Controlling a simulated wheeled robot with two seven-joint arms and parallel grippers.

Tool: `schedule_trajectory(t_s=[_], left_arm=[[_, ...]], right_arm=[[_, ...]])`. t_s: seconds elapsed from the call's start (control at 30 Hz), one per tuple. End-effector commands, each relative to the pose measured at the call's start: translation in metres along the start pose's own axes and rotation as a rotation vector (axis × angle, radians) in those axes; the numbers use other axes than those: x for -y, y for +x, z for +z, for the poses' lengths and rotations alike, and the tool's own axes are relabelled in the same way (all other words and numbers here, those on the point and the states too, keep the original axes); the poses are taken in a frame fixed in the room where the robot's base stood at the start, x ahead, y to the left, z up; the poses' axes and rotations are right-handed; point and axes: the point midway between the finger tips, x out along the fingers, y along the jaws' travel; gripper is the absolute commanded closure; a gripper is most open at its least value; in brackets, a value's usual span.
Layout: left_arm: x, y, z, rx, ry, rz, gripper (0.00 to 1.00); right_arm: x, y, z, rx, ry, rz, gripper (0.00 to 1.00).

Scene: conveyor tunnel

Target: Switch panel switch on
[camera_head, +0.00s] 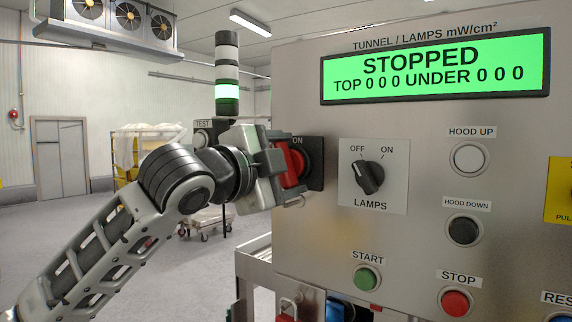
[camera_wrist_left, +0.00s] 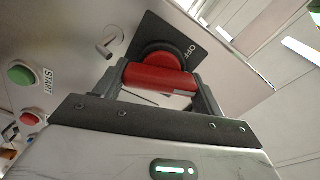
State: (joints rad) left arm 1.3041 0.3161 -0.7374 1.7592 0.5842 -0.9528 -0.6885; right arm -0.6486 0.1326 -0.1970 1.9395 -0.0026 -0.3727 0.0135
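The panel switch is a red rotary handle (camera_head: 293,163) on a black plate (camera_head: 315,160) at the left edge of the steel panel, with "ON" printed at the plate's top. In the left wrist view the red handle (camera_wrist_left: 160,78) lies between the fingers, and "OFF" shows on the black plate (camera_wrist_left: 147,36). My left gripper (camera_head: 285,165) is at the handle, with a finger against each end of the red bar. It also shows in the left wrist view (camera_wrist_left: 160,85). The fingers hide part of the handle. My right gripper is not in view.
A lamps knob (camera_head: 368,178) sits right of the switch. The green display (camera_head: 435,68) reads "STOPPED". The start button (camera_head: 366,279) and stop button (camera_head: 455,302) are lower down. A signal tower (camera_head: 228,75) shows a green band. A metal hasp (camera_wrist_left: 108,46) projects near the switch.

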Motion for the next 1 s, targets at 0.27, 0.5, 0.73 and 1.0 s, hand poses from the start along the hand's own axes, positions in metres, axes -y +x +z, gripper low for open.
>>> schedule_trajectory(t_s=[0.27, 0.5, 0.73, 1.0], left_arm=[[-0.001, 0.000, 0.000, -0.001, -0.002, 0.001, 0.09], [-0.001, -0.011, 0.001, -0.001, -0.001, -0.002, 0.09], [-0.004, -0.059, 0.001, 0.000, 0.004, -0.003, 0.09], [-0.002, -0.122, 0.001, 0.000, 0.002, -0.003, 0.09]], right_arm=[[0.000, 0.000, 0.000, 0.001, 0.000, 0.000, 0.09], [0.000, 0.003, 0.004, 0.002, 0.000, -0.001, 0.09], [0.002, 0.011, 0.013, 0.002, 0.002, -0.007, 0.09], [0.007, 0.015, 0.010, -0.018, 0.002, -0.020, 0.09]])
